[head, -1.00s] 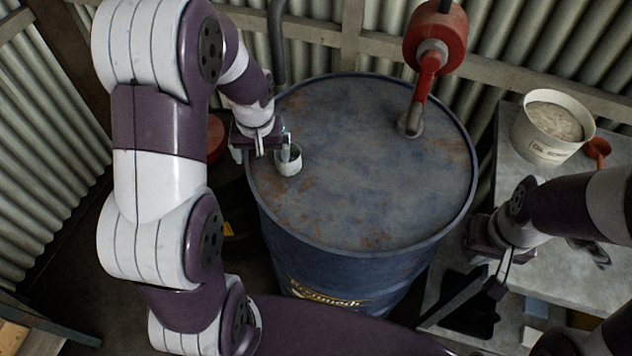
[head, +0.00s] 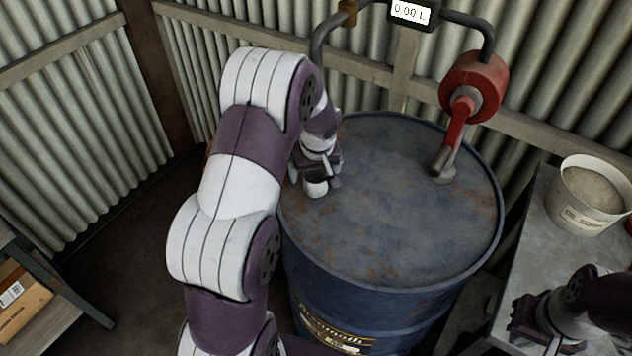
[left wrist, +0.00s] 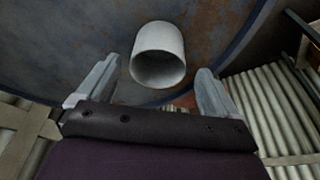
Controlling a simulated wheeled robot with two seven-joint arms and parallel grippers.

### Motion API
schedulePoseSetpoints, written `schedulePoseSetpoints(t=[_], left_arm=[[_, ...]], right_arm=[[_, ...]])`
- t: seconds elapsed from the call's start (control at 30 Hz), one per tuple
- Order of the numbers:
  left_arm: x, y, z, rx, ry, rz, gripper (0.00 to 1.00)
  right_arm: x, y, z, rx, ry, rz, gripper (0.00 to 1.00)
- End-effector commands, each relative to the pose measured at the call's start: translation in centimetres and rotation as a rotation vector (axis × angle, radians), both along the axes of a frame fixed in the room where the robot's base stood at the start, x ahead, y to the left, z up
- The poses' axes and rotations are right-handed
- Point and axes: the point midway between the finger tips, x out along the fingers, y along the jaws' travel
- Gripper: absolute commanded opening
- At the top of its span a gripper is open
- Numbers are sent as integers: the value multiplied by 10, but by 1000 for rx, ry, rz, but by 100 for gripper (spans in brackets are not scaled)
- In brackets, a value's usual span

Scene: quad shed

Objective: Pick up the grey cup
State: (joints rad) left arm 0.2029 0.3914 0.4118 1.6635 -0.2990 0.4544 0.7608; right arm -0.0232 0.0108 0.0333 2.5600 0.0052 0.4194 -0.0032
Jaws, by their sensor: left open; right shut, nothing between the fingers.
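The grey cup (head: 316,187) stands on the left part of the blue drum's lid (head: 400,215), near the rim. It also shows in the left wrist view (left wrist: 158,52), light grey, with its dark opening visible. My left gripper (head: 325,174) is open at the cup. In the left wrist view its two fingers lie on either side of the cup's near end, with gaps on both sides and no visible contact. The arm partly hides this spot in the head view. My right gripper (head: 524,322) is at the lower right, its fingers hardly visible, away from the cup.
A red hand pump (head: 472,92) rises from the drum's far right, with hose and a meter (head: 410,12) behind. A white bucket (head: 585,200) stands on a grey bench (head: 533,240) at the right. Corrugated walls enclose the back and left. The middle of the lid is clear.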

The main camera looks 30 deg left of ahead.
Motion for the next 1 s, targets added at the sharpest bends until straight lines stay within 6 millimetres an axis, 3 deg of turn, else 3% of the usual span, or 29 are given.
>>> schedulePoseSetpoints(t=[0.2, 0.43, 0.47, 0.6, 0.63, 1.0], left_arm=[[7, 2, -34, 0, 1, -1, 93], [8, 3, -38, 0, 0, -1, 93], [8, 3, -38, 0, 0, -2, 87], [8, 3, -37, 0, 0, -2, 41], [8, 3, -37, 0, 0, -2, 37], [8, 3, -34, 0, -1, -2, 37]], right_arm=[[0, 0, 7, 0, 0, 0, 0], [0, 0, 6, 0, 0, 0, 0], [0, 0, 6, 0, 0, 0, 0], [0, 0, 6, 0, 0, 0, 0], [0, 0, 6, 0, 0, 0, 0], [0, 0, 9, 0, 0, 0, 0]])
